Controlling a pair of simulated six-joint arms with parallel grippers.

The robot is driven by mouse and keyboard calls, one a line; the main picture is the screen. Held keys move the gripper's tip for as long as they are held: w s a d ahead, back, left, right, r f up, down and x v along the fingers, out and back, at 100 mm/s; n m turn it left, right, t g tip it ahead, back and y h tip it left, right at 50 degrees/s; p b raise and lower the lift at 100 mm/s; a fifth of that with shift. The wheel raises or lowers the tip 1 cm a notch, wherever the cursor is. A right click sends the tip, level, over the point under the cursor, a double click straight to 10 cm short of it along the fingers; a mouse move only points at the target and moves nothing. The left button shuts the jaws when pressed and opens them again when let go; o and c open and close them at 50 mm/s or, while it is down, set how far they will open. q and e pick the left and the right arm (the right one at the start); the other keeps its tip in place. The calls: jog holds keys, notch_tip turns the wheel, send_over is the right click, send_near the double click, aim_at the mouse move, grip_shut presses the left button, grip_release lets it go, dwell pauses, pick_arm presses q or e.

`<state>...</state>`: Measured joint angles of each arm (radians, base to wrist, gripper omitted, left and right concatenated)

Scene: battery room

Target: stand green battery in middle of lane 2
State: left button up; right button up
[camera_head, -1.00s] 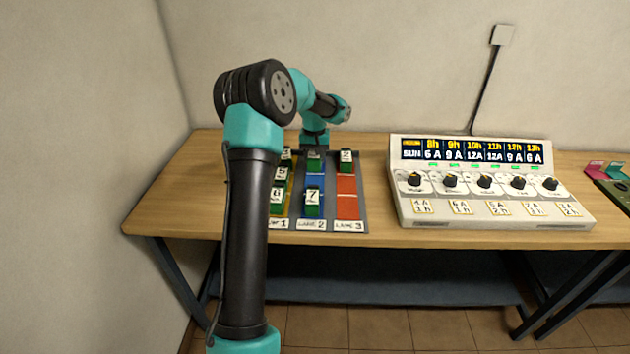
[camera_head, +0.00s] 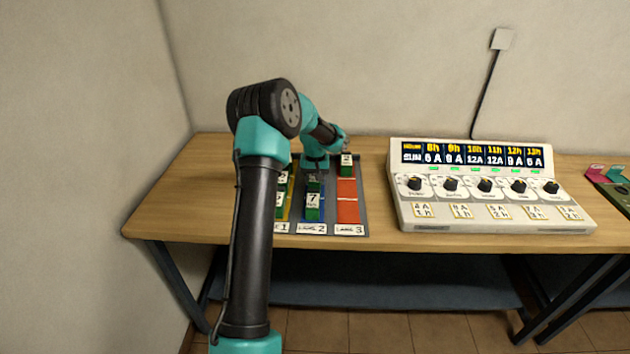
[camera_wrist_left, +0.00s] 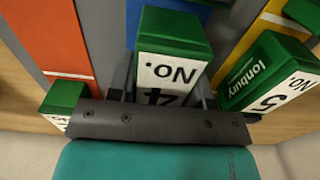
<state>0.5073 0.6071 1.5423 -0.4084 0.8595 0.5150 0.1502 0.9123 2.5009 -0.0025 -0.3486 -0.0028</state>
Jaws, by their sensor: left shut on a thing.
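A green battery with a white label marked 4 (camera_wrist_left: 170,65) is between the fingers of my left gripper (camera_head: 315,168), which is shut on it. In the head view this battery (camera_head: 313,184) looks upright in blue lane 2 (camera_head: 313,221), just behind the green battery 7 (camera_head: 313,207). I cannot tell whether its base touches the lane. My left gripper comes down from above and hides the back of lane 2. The wrist view shows blue lane surface (camera_wrist_left: 208,12) beyond battery 4. My right gripper is out of view.
Yellow lane 1 on the left holds several green batteries, including battery 5 (camera_wrist_left: 265,75), close beside battery 4. Red lane 3 (camera_head: 348,210) has a green battery (camera_head: 346,164) at its back and is otherwise bare. A control console (camera_head: 490,190) stands right of the rack.

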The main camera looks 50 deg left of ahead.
pick_arm(q)
jog(key=shift+f, duration=0.25)
jog(key=shift+f, duration=0.15)
jog(key=o, duration=1.3)
notch_tip(320, 180, up, 12)
jog(key=shift+r, duration=0.15)
